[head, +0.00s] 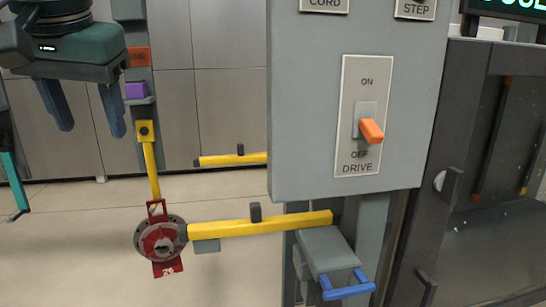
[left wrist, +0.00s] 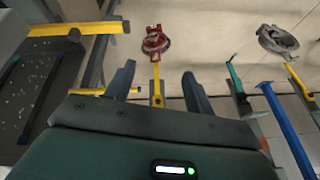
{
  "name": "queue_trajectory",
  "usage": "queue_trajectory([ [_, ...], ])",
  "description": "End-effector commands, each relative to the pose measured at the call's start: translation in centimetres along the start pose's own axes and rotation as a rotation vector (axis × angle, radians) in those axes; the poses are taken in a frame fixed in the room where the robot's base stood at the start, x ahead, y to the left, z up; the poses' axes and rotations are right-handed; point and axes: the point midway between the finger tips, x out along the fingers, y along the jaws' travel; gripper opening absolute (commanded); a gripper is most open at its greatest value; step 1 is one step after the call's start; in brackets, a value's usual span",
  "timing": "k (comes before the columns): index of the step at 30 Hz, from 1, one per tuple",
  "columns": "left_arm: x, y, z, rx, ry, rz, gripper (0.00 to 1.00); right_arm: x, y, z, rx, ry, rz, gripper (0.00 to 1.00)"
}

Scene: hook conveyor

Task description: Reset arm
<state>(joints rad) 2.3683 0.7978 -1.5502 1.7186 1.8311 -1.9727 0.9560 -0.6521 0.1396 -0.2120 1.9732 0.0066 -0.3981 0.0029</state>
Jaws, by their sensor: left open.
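My left gripper (head: 86,122) hangs at the upper left of the head view, fingers pointing down, open and empty. It also shows in the left wrist view (left wrist: 158,72), with nothing between its fingers. In the head view a yellow arm (head: 255,226) with a dark peg runs across below the grey control box. Its left end meets a round grey part carrying a red piece (head: 162,240) and a red tag marked 20. A yellow link (head: 152,170) hangs above that piece. A second yellow bar (head: 232,159) lies farther back. My right gripper is not in view.
The grey control box (head: 300,100) carries a DRIVE switch with an orange lever (head: 371,131), tilted toward OFF. Below is a grey box with a blue handle (head: 346,286). A post holds a purple block (head: 136,90). A dark cabinet (head: 485,170) stands right. Open floor lies lower left.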

Motion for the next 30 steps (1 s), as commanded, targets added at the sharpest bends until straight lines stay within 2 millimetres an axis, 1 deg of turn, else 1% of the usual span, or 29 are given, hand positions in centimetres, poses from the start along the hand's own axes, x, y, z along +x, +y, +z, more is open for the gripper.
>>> queue_trajectory([
  [1,1.7,1.1,-0.2,0.049,-0.007,-0.005,0.54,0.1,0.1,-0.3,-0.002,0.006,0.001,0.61],
  [5,6.2,4.3,-0.6,0.185,-0.007,-0.006,0.54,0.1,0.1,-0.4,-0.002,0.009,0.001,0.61],
  [6,7.7,5.5,-0.5,0.235,-0.006,0.001,0.54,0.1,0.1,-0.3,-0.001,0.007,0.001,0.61],
  [8,10.2,7.3,-0.3,0.308,-0.003,0.016,0.54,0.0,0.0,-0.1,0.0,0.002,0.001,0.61],
  [9,11.7,8.5,0.0,0.355,0.001,0.031,0.54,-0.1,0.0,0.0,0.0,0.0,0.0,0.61],
  [11,13.9,10.3,0.6,0.421,0.009,0.06,0.54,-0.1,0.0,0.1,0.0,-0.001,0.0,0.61],
  [12,15.3,11.5,1.1,0.461,0.014,0.081,0.54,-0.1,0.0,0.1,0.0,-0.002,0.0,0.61],
  [15,18.5,14.4,2.6,0.548,0.032,0.148,0.54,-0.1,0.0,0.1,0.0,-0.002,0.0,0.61],
  [18,21.3,17.1,4.4,0.614,0.054,0.224,0.54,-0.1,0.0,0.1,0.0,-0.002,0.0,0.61],
  [21,23.7,19.3,6.5,0.654,0.078,0.304,0.54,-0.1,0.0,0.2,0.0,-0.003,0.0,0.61],
  [24,25.7,21.2,8.5,0.668,0.105,0.383,0.54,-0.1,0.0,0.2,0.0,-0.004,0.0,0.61],
  [27,27.4,22.6,10.6,0.655,0.132,0.454,0.54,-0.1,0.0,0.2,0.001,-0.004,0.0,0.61],
  [30,29.1,23.3,12.6,0.619,0.152,0.509,0.54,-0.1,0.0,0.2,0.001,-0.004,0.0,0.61],
])
